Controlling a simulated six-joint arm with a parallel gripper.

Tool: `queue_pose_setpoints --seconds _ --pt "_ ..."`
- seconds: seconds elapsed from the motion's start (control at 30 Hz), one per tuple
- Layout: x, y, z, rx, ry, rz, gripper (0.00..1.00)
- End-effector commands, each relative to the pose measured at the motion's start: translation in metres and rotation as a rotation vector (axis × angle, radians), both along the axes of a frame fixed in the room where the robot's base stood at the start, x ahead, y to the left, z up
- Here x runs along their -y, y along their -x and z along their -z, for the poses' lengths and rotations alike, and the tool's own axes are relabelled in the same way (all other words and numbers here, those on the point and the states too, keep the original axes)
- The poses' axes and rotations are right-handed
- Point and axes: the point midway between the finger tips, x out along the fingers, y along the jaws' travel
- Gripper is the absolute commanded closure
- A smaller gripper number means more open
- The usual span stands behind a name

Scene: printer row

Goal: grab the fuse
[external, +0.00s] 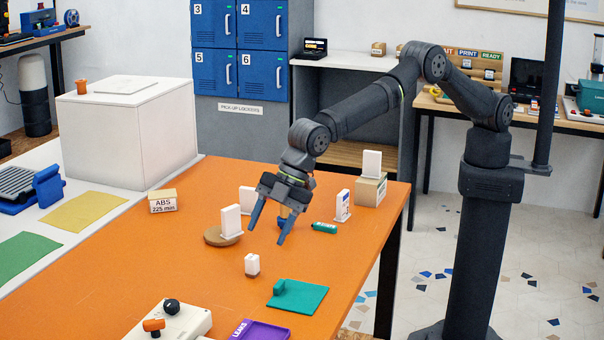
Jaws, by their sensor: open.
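My gripper (268,234) is open and empty, pointing down over the orange table. A small green cylinder (324,227) with a pale band lies on its side on the table, to the right of my fingers and apart from them. It may be the fuse, but no label tells me so. A small white block with a grey-brown base (252,264) stands below my fingertips in the picture. A small blue and tan thing (282,221) stands behind my right finger, partly hidden by it.
A white card on a round brown base (230,222) stands just left of my gripper. A white-topped box (370,190) and a small white stand (342,206) are at right. A teal mat (305,297), purple tray (262,331) and white control box (180,322) lie in front.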

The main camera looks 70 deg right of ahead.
Motion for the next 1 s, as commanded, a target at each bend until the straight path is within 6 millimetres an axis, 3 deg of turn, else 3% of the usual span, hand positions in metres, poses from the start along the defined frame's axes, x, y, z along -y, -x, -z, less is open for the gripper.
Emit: queue_pose_setpoints --seconds 0.37,0.73,1.0 --pt "-0.011 -0.007 0.021 0.0 0.0 0.0 0.45" --pt "-0.027 -0.02 0.055 0.0 0.0 0.001 0.45" --pt "-0.03 -0.022 0.062 0.0 0.0 0.001 0.45"
